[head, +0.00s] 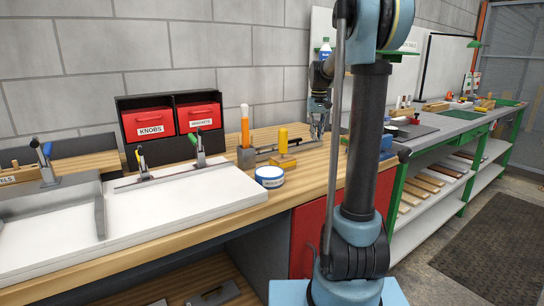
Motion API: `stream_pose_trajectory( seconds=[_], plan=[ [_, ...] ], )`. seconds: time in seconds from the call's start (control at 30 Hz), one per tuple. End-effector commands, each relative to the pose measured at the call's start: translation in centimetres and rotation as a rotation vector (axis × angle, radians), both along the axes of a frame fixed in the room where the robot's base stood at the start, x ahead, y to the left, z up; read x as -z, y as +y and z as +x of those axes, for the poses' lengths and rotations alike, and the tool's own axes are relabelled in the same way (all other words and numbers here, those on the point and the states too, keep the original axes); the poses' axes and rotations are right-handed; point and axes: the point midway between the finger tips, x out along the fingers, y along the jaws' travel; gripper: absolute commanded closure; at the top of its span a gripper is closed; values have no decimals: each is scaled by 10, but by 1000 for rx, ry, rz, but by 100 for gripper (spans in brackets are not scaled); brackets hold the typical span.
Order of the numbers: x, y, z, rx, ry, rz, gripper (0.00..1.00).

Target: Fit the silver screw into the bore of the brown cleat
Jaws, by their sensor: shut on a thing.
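My gripper (318,122) is at the end of the arm, over the back right part of the wooden bench, fingers pointing down. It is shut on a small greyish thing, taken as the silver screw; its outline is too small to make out. Below and left of the gripper, a yellow-brown block (284,163) lies on the bench near a grey bar. I cannot tell whether this block is the brown cleat, and no bore shows. My arm's column hides part of the bench to the right.
Red bins (149,122) are at the back left. A white board (175,195) with toggle clamps (198,152) fills the left.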

Motion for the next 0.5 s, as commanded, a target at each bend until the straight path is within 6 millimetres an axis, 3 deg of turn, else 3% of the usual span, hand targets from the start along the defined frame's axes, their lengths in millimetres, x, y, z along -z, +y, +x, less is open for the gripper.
stream_pose_trajectory(
  seconds=[0.5],
  plan=[
    [-34,-1,0,1,0,0,100]
  ],
)
